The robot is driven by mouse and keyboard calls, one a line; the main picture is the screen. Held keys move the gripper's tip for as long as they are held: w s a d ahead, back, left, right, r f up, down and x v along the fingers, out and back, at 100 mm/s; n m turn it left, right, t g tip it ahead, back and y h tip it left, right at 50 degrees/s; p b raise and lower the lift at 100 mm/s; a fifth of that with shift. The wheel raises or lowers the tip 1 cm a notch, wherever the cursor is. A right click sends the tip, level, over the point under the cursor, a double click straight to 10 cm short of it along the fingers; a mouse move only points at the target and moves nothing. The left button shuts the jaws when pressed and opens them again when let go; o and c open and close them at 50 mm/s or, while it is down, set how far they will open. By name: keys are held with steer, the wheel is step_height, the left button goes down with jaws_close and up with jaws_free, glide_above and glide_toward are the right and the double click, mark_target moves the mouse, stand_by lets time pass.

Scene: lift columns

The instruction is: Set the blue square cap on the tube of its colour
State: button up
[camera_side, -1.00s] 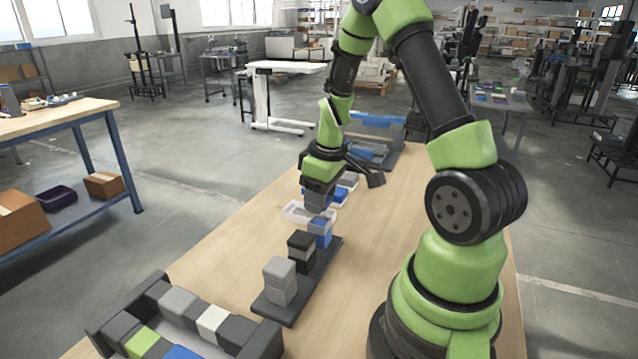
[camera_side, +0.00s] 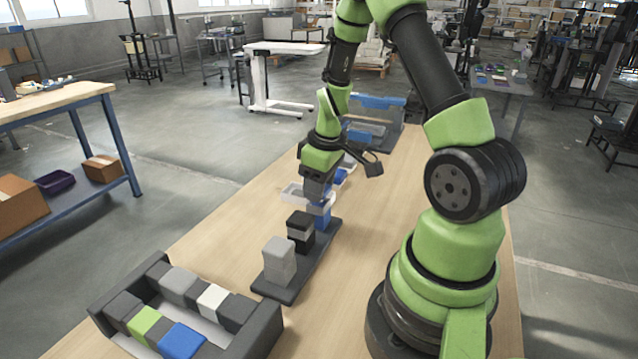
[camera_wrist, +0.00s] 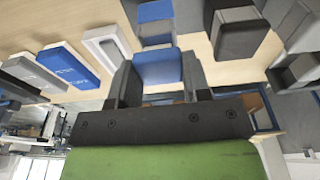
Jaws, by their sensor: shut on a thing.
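My gripper (camera_side: 318,190) is shut on the blue square cap (camera_wrist: 158,67), which shows between the two fingers in the wrist view. In the side view the fingers hide most of the cap. The blue tube (camera_side: 322,217) stands upright directly below my gripper, at the far end of a dark base (camera_side: 290,288). It also shows just beyond the cap in the wrist view (camera_wrist: 155,12). The cap is over the tube's top or very close above it; I cannot tell whether they touch.
A black tube (camera_side: 301,240) and a grey tube (camera_side: 279,268) stand on the same base, nearer the side camera. A dark tray (camera_side: 262,332) of coloured blocks lies at the front. A white box (camera_wrist: 108,42) and a blue block (camera_wrist: 65,65) lie beyond the base.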

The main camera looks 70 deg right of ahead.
steer(key=shift+f, duration=0.6)
stand_by(1.2)
steer(key=o, duration=1.5)
steer(key=shift+c, duration=0.2)
steer(key=shift+r, duration=0.15)
steer(key=shift+r, duration=3.65)
